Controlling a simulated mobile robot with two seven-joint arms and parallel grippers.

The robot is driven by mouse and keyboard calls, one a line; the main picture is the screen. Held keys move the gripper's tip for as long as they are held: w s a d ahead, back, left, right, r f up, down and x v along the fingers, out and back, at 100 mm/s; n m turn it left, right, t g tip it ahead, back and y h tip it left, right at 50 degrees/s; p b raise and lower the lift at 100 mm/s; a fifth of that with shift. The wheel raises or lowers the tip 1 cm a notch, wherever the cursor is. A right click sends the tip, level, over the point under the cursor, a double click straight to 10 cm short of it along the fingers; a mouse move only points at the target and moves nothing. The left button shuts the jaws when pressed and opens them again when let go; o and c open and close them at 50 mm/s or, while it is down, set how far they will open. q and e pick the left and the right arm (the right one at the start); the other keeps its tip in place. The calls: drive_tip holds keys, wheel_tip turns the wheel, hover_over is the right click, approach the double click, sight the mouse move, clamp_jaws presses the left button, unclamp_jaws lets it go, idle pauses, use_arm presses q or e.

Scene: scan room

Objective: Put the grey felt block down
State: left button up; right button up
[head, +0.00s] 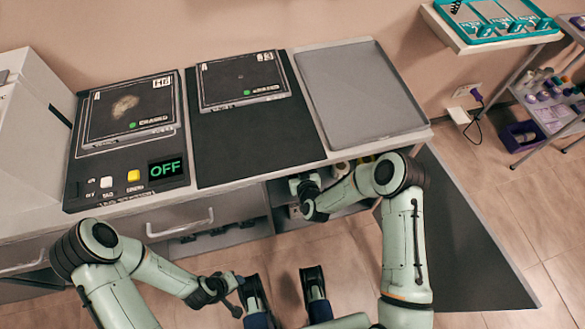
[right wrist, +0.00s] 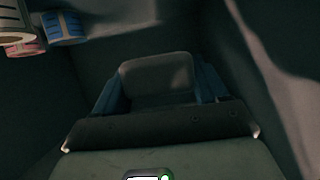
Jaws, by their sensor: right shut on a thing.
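A grey block (right wrist: 157,72) with rounded corners is between the blue fingers of my right gripper (right wrist: 157,92) in the right wrist view. The gripper is shut on it, inside a dark space with walls close on either side. What lies under the block is too dark to tell. In the head view my right arm reaches to the open shelf (head: 283,212) below the counter, where the fingers and the block are hidden. My left gripper (head: 284,280) is in front of the counter, its dark fingertips wide apart with nothing between them.
The counter holds a dark panel with an OFF display (head: 166,169), a black mat (head: 255,140) with a smaller plate (head: 240,80), and an empty grey tray (head: 362,90). A drawer handle (head: 180,225) sticks out.

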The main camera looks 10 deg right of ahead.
wheel_tip(320, 180, down, 10)
drive_tip(key=b, duration=0.3)
drive_tip(key=shift+w+r, duration=0.1)
drive_tip(key=shift+r, duration=0.1)
drive_tip(key=shift+f, duration=0.15)
use_arm(q)
drive_tip(key=w+a+f+t, duration=0.1)
drive_tip(key=w+a+f, duration=0.1)
drive_tip(key=w, duration=0.3)
drive_tip(key=shift+a+f+t+y, duration=0.3)
drive_tip(key=shift+f+y, duration=0.1)
drive_tip(key=shift+f, duration=0.25)
use_arm(e)
drive_tip(key=shift+w, duration=0.1)
drive_tip(key=shift+f, duration=0.15)
drive_tip(key=o, duration=1)
use_arm(q)
drive_tip(key=shift+f, duration=0.2)
